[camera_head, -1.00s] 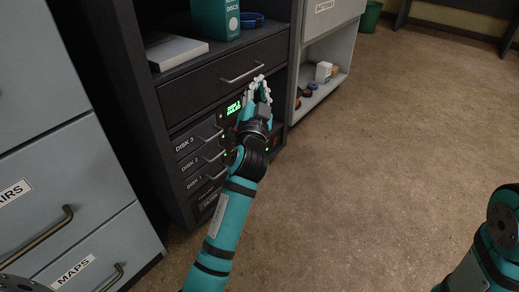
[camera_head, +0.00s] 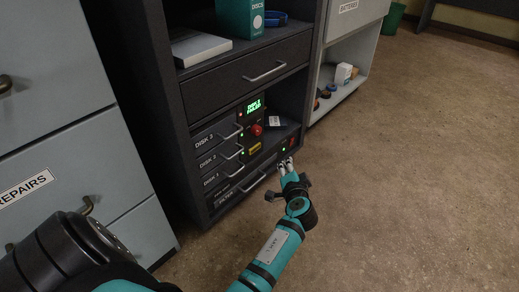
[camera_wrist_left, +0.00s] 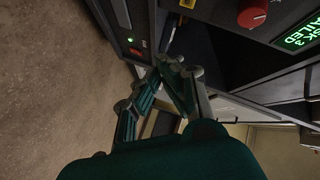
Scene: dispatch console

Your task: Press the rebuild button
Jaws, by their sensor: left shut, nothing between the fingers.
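The disk unit (camera_head: 222,160) has a green-lit display (camera_head: 254,106), whose text in the wrist view (camera_wrist_left: 302,36) partly reads "SK 3" and "AILED". Below it are a red knob (camera_head: 257,130) and a small yellow piece (camera_head: 255,148); no legible "rebuild" marking shows. A red-lit switch (camera_head: 291,142) is at the lower right. My left gripper (camera_head: 286,163) is shut and empty, just below that switch and apart from the yellow piece. In the wrist view its fingers (camera_wrist_left: 168,64) are to the right of the switch (camera_wrist_left: 133,41). My right gripper is out of view.
Disk drawers with handles (camera_head: 232,151) are left of the controls. A dark item with a pale label (camera_head: 275,122) is beside the red knob. A closed drawer (camera_head: 250,78) is above. A grey cabinet (camera_head: 52,140) is at left; open floor (camera_head: 400,180) is at right.

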